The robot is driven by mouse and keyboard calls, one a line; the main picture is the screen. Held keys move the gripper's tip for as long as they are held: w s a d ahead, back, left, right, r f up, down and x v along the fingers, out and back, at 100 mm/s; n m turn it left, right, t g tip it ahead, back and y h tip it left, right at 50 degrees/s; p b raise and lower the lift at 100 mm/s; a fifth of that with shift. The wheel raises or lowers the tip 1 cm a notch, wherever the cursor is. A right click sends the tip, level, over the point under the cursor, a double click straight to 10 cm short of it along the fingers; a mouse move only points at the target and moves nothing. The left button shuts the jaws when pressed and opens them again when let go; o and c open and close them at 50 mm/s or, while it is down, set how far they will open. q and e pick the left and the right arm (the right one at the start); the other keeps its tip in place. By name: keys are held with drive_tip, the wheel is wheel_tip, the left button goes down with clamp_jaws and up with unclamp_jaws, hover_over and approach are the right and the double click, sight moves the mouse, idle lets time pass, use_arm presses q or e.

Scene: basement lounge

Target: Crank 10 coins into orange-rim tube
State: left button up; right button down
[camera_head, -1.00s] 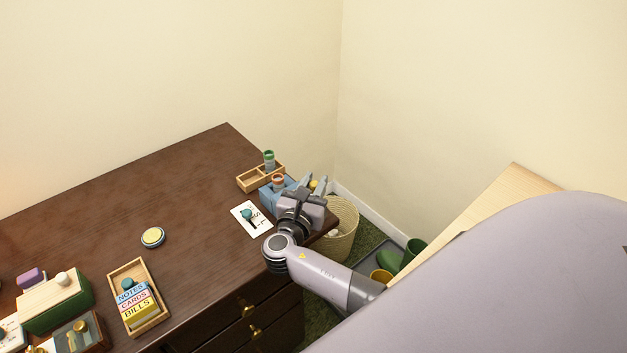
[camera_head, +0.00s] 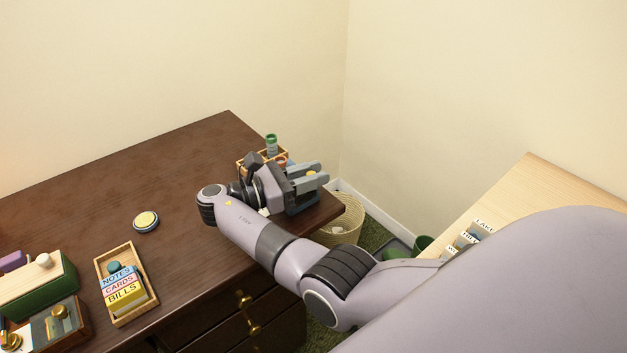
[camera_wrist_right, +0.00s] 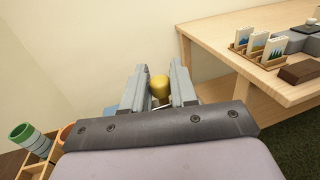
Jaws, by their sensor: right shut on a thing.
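My right gripper (camera_head: 318,172) is at the far right corner of the dark desk. Its fingers are closed around a yellow knob (camera_head: 311,174), which also shows between the fingers in the right wrist view (camera_wrist_right: 159,88). The orange-rim tube (camera_head: 281,160) stands just behind the gripper, partly hidden; its orange rim also shows at lower left in the wrist view (camera_wrist_right: 66,131). The green-rim tube (camera_head: 271,144) stands upright in a wooden rack (camera_head: 243,166) behind it. The blue box seen earlier by the tube is mostly hidden by my gripper. No coins can be made out. My left gripper is out of view.
A wicker basket (camera_head: 351,222) stands on the floor beyond the desk corner. A light wooden table (camera_head: 530,185) stands at right. The desk's middle is clear.

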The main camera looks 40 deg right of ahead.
drive_tip(key=shift+a+m+g+b, duration=0.15)
drive_tip(key=shift+m+g+b, duration=0.25)
drive_tip(key=shift+g, duration=0.2)
drive_tip(key=c, duration=1)
unclamp_jaws()
